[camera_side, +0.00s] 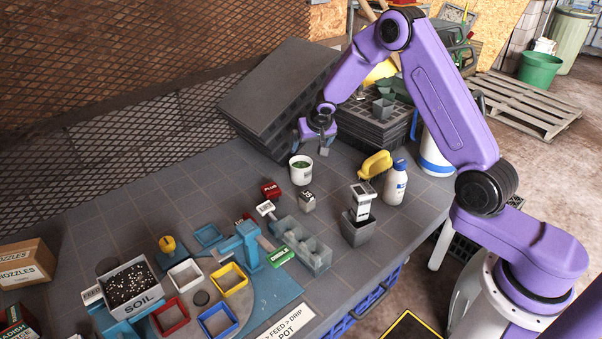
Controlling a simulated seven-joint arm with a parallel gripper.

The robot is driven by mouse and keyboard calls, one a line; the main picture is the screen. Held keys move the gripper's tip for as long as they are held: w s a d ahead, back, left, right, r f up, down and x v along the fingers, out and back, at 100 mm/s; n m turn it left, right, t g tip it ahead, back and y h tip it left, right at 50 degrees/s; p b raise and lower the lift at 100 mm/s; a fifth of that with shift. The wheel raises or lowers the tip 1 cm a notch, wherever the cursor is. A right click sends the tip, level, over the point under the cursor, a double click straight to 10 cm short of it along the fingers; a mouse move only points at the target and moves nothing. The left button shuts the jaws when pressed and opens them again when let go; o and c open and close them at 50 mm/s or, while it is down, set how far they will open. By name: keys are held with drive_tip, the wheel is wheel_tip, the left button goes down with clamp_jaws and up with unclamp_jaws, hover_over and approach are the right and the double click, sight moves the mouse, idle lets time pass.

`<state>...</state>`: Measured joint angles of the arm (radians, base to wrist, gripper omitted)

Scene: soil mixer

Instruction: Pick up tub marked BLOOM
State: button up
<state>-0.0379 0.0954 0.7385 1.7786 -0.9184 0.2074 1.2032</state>
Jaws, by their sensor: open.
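I cannot read the word BLOOM on any item, so I cannot tell which is the named tub. My gripper (324,149) is open and empty, pointing down above the table. It is behind and to the right of the white tub, apart from it.
Stacked black trays (270,95) stand behind. The left-back table is clear.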

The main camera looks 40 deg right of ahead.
approach(300, 166)
drive_tip(key=shift+a+f, duration=0.25)
drive_tip(key=shift+f, duration=1)
drive_tip(key=shift+x, duration=2.55)
drive_tip(key=shift+w+a, duration=0.1)
drive_tip(key=shift+w, duration=0.05)
drive_tip(key=c, duration=1)
